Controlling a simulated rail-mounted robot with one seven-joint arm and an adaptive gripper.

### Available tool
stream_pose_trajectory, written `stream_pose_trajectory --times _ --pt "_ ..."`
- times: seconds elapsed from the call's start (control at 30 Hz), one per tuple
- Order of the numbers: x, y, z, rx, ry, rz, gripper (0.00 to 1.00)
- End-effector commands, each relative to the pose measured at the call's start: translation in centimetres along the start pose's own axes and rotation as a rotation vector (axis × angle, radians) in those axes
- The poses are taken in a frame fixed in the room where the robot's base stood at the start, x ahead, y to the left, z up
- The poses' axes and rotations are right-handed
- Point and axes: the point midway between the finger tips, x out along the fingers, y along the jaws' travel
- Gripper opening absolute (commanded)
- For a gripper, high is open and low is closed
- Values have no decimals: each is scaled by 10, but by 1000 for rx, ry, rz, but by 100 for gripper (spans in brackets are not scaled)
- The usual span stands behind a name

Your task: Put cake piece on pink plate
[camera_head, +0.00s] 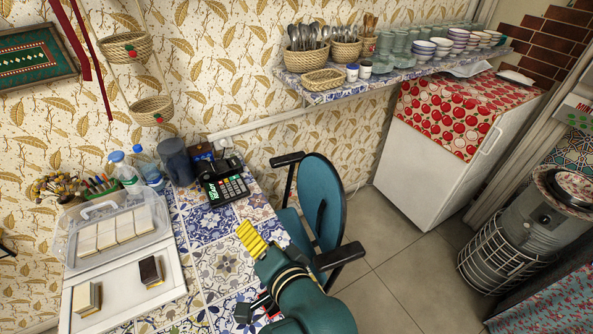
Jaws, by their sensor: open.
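A light yellow cake piece (86,298) and a dark brown-topped cake piece (151,270) sit apart on a white tray (118,284) at the left of the table. Several more pale pieces (118,232) stand in a row in a clear box behind it. I cannot make out a pink plate in this view. My gripper (253,238), with yellow ribbed fingers at the end of my teal arm, is open over the right part of the table, right of the cake pieces. No held object shows, though its far side is partly hidden.
A black card terminal (225,184), water bottles (124,170) and a dark cylinder (176,160) stand at the table's back. A teal chair (318,205) is close by on the right. Patterned tabletop (210,268) between tray and gripper is clear. A small dark-and-red object (245,312) is near my arm.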

Motion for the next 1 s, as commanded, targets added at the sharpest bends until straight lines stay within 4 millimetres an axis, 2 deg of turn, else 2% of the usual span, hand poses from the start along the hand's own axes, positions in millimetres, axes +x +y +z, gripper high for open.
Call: stream_pose_trajectory --times 0.03,0.07,0.1,0.13,0.2,0.3,0.37,0.47,0.73,0.87,1.0 --pt "-31 -28 -42 -187 163 -26 71" --pt "-53 -42 -64 -300 263 -27 71" --pt "-83 -62 -90 -443 392 -19 71" --pt "-107 -75 -106 -542 484 -6 71" --pt "-161 -102 -133 -739 678 44 71" --pt "-220 -127 -150 -925 875 125 71" --pt "-243 -135 -154 -987 944 162 71" --pt "-257 -140 -156 -1028 989 191 71" --pt "-256 -140 -156 -1028 987 190 71" --pt "-267 -165 -168 -1027 986 189 71" --pt "-287 -212 -191 -1024 986 187 71"
